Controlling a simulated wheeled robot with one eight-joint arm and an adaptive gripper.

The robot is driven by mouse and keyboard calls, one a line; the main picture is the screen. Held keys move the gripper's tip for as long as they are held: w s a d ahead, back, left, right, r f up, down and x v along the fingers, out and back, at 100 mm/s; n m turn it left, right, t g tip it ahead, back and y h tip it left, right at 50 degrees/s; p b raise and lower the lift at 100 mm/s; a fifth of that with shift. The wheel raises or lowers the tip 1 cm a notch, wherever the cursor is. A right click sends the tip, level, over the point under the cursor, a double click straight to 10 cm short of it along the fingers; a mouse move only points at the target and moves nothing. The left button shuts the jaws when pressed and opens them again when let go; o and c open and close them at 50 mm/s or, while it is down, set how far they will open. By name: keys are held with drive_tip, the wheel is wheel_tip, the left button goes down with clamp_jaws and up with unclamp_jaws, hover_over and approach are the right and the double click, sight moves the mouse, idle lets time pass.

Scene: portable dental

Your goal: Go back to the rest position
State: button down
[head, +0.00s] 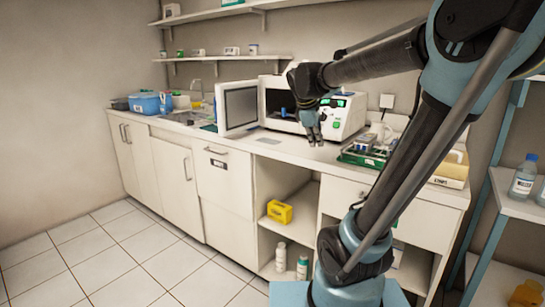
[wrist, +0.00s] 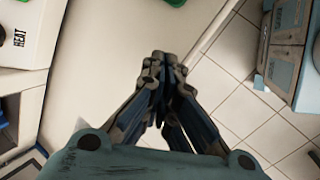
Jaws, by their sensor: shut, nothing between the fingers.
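My gripper (head: 312,138) hangs fingers down above the white counter (head: 275,143), in front of the white sterilizer (head: 347,115). It is apart from the sterilizer in the head view. In the wrist view, my gripper (wrist: 163,65) has its fingertips together with nothing held between them. They appear over the counter's front edge, with the counter top (wrist: 95,60) to the left and tiled floor to the right. The sterilizer's door (head: 238,108) stands open to the left. A small blue thing shows inside the chamber, partly hidden by my arm.
A blue box (head: 145,104) and small items stand by the sink at the left. A green tray (head: 362,157) with items lies right of my gripper. A shelf rack with bottles (head: 523,177) stands at the far right. Tiled floor (head: 120,250) at the left is clear.

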drive_tip(key=s+d+f+m+g+y, duration=0.1)
drive_tip(key=s+d+f+m+y, duration=0.2)
drive_tip(key=s+f+m, duration=1.1)
drive_tip(key=s+f, duration=0.5)
drive_tip(key=s, duration=0.4)
drive_tip(key=shift+d+f+g, duration=0.15)
drive_tip(key=shift+f+g, duration=0.15)
drive_tip(key=shift+f, duration=0.1)
